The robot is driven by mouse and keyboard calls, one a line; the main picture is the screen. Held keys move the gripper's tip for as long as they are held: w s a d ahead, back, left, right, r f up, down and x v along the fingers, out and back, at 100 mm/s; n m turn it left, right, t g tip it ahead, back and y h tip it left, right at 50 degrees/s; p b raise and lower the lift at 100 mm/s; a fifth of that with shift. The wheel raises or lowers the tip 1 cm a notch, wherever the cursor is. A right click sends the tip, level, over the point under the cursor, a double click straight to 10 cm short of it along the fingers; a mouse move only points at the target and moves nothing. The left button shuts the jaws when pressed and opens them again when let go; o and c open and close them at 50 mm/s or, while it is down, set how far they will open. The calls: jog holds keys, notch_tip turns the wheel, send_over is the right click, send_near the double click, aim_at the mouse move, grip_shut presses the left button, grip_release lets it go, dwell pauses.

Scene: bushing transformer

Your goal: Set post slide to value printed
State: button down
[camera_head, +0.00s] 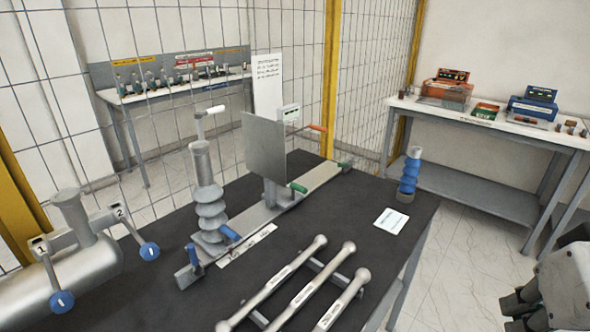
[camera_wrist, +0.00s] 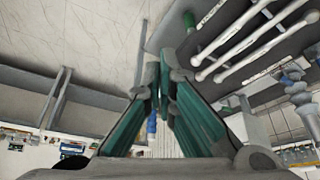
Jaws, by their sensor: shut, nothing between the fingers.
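A long grey slide rail (camera_head: 325,177) lies on the dark table. At its left end a ribbed grey post (camera_head: 210,203) stands upright beside a white scale strip (camera_head: 246,246) whose marks are too small to read. Blue handles (camera_head: 194,256) sit at the post's foot. Further along stands a square grey plate (camera_head: 264,145), with a green handle (camera_head: 297,187) at its base. A white printed card (camera_head: 391,220) lies at the table's right; its text is unreadable. My gripper (camera_head: 512,308) is at the lower right, away from the rail, shut and empty. Its fingers fill the wrist view (camera_wrist: 165,75).
Several labelled rods (camera_head: 298,283) lie on a rack at the front. A grey tank with blue knobs numbered 1 and 2 (camera_head: 75,265) is at the left. A blue ribbed bushing (camera_head: 410,172) stands at the right edge. A mesh fence (camera_head: 290,40) rises behind.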

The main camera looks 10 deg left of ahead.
dwell(0.4)
jog(key=c, duration=1.7)
grip_release()
jog(key=shift+w+a+f, duration=0.1)
jog(key=shift+a+f, duration=0.05)
jog(key=shift+a, duration=0.05)
jog(key=shift+o, duration=1.1)
jog(key=w+a+f+m+g+y+b, duration=0.2)
jog(key=w+a+f+m+g+y, duration=0.1)
jog(key=a, duration=0.6)
jog(key=shift+w+a+f+m+y, duration=0.25)
jog(key=shift+w+f+m+y, duration=0.35)
jog(key=shift+f+m, duration=0.45)
jog(key=m+t+y+b, duration=0.1)
jog(key=m+y+b, duration=0.75)
jog(key=m, duration=1.85)
send_near(239, 236)
jog(key=a+f+y, duration=0.1)
jog(key=a, duration=0.2)
jog(key=w+a+f+p, duration=0.1)
jog(key=a+f, duration=0.1)
jog(key=a, duration=0.2)
jog(key=w+a+f+y, duration=0.1)
jog(key=a, duration=0.2)
jog(key=shift+w+a+f+y, duration=0.15)
jog(key=shift+a+f+y, duration=0.15)
jog(key=shift+y, duration=0.05)
